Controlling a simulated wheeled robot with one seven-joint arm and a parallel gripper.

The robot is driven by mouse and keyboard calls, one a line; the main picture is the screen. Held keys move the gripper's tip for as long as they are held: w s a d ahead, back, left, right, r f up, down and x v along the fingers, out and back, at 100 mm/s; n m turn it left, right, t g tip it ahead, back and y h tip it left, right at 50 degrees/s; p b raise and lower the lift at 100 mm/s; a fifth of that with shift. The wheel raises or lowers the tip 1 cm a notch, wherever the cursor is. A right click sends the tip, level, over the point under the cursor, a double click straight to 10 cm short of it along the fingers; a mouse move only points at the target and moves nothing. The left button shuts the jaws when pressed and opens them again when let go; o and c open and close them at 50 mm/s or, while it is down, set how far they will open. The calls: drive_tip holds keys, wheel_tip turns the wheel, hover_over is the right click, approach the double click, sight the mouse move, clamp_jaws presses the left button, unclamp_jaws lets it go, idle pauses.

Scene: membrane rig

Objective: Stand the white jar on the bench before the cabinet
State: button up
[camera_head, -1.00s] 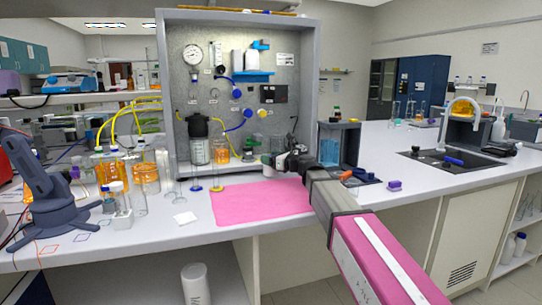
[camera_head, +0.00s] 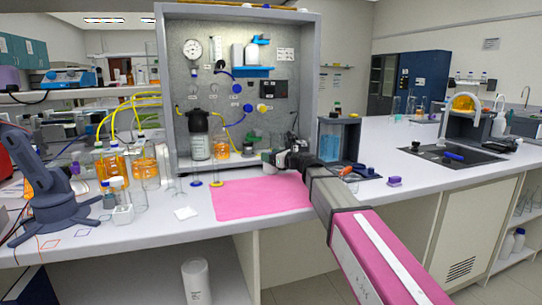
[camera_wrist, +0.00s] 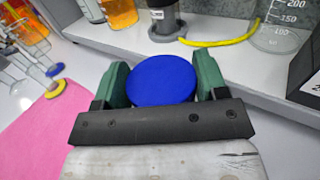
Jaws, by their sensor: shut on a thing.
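My gripper (camera_head: 268,158) is at the cabinet's lower front edge, near the back right of the pink mat. In the wrist view its green fingers (camera_wrist: 160,82) are shut on both sides of a round blue lid (camera_wrist: 161,80), seen from above. The jar body under the lid is hidden there, so its white colour and any contact with the bench cannot be told. The grey cabinet (camera_head: 167,80) stands on the bench (camera_head: 120,235). Its floor edge shows just ahead of the fingers in the wrist view (camera_wrist: 110,42).
The pink mat (camera_head: 255,200) lies clear before the cabinet. Glassware with blue and yellow bases (camera_head: 217,184) stands at its back left. Orange-filled bottles (camera_head: 110,165) and a dark blue small arm (camera_head: 55,190) are left. A blue-lit tank (camera_head: 330,147) is right of my gripper.

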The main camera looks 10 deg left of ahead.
drive_tip(key=shift+f, duration=0.15)
drive_tip(key=o, duration=1)
drive_tip(key=shift+d, duration=0.1)
